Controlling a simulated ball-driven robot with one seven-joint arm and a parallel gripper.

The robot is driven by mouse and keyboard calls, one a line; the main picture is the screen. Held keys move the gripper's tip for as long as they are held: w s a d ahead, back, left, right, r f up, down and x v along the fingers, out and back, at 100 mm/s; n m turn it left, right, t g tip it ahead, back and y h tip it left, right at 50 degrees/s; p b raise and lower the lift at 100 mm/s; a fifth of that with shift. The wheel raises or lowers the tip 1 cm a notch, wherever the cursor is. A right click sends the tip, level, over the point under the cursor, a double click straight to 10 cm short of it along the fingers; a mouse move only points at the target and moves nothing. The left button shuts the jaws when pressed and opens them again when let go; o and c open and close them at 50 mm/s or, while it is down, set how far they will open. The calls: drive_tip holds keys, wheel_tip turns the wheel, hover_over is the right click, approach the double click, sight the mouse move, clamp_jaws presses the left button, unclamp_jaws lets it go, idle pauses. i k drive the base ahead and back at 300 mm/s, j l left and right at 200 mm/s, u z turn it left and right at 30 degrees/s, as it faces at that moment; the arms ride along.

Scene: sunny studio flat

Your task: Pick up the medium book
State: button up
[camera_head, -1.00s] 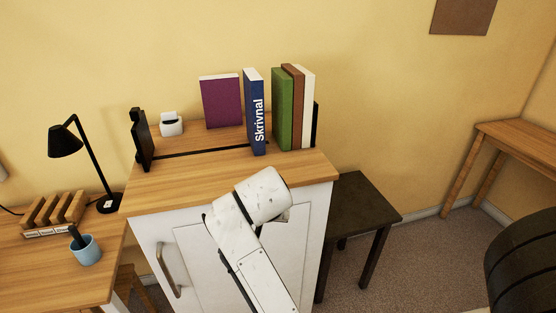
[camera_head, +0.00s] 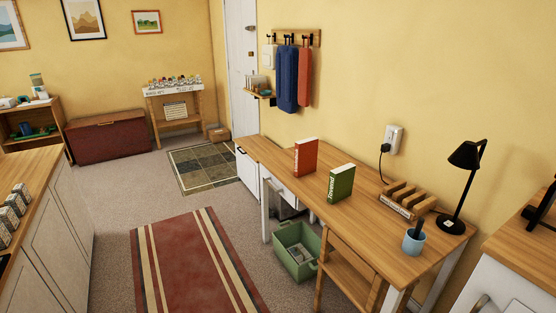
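Two books stand upright on the wooden desk (camera_head: 362,230). The red book (camera_head: 306,157) is farther off and to the left. The green book (camera_head: 341,183) is nearer and to the right, with white lettering on its spine. They stand apart from each other and look close in size; I cannot tell from this view whether either is the medium book. My gripper and arm are out of view, so I cannot see the fingers.
The desk also bears a black lamp (camera_head: 464,160), a wooden rack (camera_head: 403,201) and a blue cup (camera_head: 413,241). A green bin (camera_head: 291,262) stands on the floor by the desk. A striped rug (camera_head: 187,262) lies on open floor to the left.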

sight(306, 151)
drive_tip(key=i+u, duration=0.3)
drive_tip(key=i, duration=0.15)
drive_tip(key=i+l+u, duration=0.1)
drive_tip(key=i+u, duration=0.25)
drive_tip(key=i, duration=0.05)
